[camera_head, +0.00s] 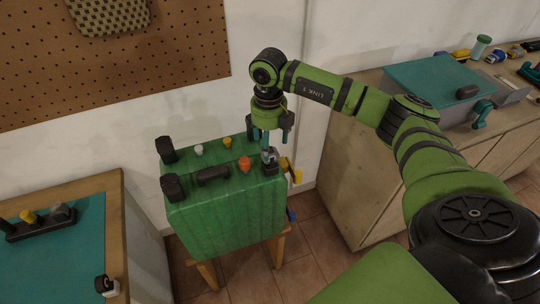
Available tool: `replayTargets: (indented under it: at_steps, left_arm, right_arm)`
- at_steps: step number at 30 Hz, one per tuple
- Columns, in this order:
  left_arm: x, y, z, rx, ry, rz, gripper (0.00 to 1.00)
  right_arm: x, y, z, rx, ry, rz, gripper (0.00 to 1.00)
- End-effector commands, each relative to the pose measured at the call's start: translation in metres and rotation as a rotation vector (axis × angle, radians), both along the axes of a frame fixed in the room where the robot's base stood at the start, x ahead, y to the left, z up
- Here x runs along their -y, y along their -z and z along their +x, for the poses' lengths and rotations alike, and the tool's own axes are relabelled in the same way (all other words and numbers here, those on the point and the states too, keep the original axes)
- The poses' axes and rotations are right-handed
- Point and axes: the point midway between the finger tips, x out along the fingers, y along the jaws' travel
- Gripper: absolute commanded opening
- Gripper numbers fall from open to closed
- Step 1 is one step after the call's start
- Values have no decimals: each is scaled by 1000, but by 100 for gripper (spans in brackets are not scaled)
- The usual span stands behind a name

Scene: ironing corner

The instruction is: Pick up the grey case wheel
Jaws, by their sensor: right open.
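A green case (225,215) lies on a wooden stand, with small parts on its top. A dark grey wheel-like part (270,157) sits at its right back corner; I take it for the grey case wheel. My right gripper (269,137) points down above this part, with its fingers apart. A slim teal-grey piece shows between the fingers and the part; I cannot tell what it belongs to, or whether the fingers touch the part. My left gripper is out of view.
Black corner parts (167,151), a black handle (213,173), and white, yellow and orange knobs (245,163) are on the case. A teal-topped table (60,250) stands left. A wooden cabinet (350,175) with a teal mat and tools stands right.

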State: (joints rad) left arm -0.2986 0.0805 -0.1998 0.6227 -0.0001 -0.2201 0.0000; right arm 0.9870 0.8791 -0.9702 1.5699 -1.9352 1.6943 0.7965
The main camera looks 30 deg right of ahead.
Motion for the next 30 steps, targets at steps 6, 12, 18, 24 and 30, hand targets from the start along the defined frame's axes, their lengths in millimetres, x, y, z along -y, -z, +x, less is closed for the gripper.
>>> replayTargets:
  at_steps: [6,12,18,24,30]
  left_arm:
    - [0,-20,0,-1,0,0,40]
    - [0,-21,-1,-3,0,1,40]
    - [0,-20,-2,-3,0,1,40]
    - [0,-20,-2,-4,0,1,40]
    - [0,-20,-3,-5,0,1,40]
  right_arm:
    - [0,31,-4,-4,-2,2,73]
    - [0,41,-3,0,-2,2,73]
    - [0,41,-3,1,-3,3,49]
    - [0,41,-4,0,-3,3,4]
    - [0,41,-4,0,-4,4,4]
